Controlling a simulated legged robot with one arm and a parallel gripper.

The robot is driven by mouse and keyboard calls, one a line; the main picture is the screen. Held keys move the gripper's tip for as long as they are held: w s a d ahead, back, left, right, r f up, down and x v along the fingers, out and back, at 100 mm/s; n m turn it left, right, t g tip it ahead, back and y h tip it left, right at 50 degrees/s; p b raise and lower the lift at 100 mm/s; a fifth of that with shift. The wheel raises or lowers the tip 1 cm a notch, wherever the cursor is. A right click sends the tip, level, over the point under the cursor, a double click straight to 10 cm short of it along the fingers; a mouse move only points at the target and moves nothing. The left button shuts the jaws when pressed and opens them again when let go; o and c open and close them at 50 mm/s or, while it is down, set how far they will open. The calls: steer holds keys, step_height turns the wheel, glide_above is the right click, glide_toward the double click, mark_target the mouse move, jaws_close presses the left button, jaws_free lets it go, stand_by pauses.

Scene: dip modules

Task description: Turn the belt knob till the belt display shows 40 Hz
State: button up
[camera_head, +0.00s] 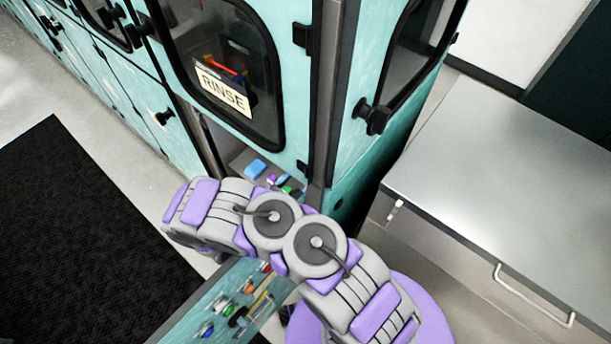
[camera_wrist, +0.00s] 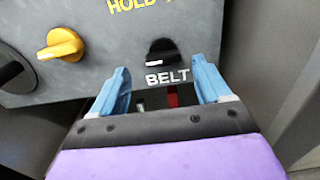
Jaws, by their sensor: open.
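In the wrist view, a black knob (camera_wrist: 161,51) with a pale mark sits on a grey panel, just above the white word BELT. My gripper (camera_wrist: 166,82) is open, with its two blue fingers spread to either side of the BELT label. The knob lies a little beyond the fingertips and between their lines. I cannot tell whether the fingers touch the panel. No belt display or Hz reading shows in either view. In the head view, my arm hides the gripper and the knob.
A yellow knob (camera_wrist: 61,45) is left of the belt knob under a HOLD label, and a dark round part (camera_wrist: 14,76) is farther left. The head view shows a teal cabinet with a RINSE sign (camera_head: 223,90), a grey bench (camera_head: 520,170) at right, and a black mat (camera_head: 85,230) at left.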

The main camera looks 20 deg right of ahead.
steer(key=x, duration=0.4)
steer(key=shift+d, duration=0.4)
steer(key=shift+a, duration=0.2)
steer(key=shift+c, duration=0.8)
steer(key=shift+d, duration=0.15)
steer(key=c, duration=0.9)
